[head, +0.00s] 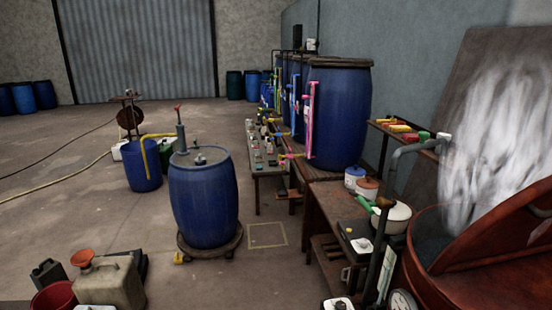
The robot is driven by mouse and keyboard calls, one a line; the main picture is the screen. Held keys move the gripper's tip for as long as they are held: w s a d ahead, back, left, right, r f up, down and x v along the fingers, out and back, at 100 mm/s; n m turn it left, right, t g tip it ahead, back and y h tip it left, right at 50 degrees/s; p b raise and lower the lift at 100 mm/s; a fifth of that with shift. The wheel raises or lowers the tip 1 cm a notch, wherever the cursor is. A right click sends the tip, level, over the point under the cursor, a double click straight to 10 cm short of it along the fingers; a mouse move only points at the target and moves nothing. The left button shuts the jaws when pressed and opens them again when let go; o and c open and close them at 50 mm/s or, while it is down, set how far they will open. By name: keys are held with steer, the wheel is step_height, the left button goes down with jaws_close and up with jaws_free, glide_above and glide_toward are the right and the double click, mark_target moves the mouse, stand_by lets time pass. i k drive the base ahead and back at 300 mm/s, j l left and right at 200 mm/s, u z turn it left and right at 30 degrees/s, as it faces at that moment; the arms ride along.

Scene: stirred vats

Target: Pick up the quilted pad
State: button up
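I cannot make out a quilted pad for certain in the head view. The near wooden bench (333,212) on the right carries a white pot (392,217) with a green handle and small lidded containers, and none of these is clearly a pad. My gripper and arm are not in view.
A blue barrel (203,205) stands on a round wheeled base in the middle. A red vat (455,275) with white vapour above it fills the right. A beige jerrycan (112,283) and red bucket (53,299) are front left. Yellow hose crosses the left floor; open floor lies beyond.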

mark_target(402, 129)
steer(key=i+j, duration=0.3)
steer(key=i, duration=0.2)
steer(key=i+j, duration=0.25)
steer(key=i, duration=0.25)
steer(key=i+j, duration=0.3)
steer(key=i, duration=0.2)
steer(key=i+j, duration=0.3)
steer(key=i, duration=0.2)
steer(key=i+j, duration=0.25)
steer(key=i, duration=0.3)
steer(key=z, duration=0.05)
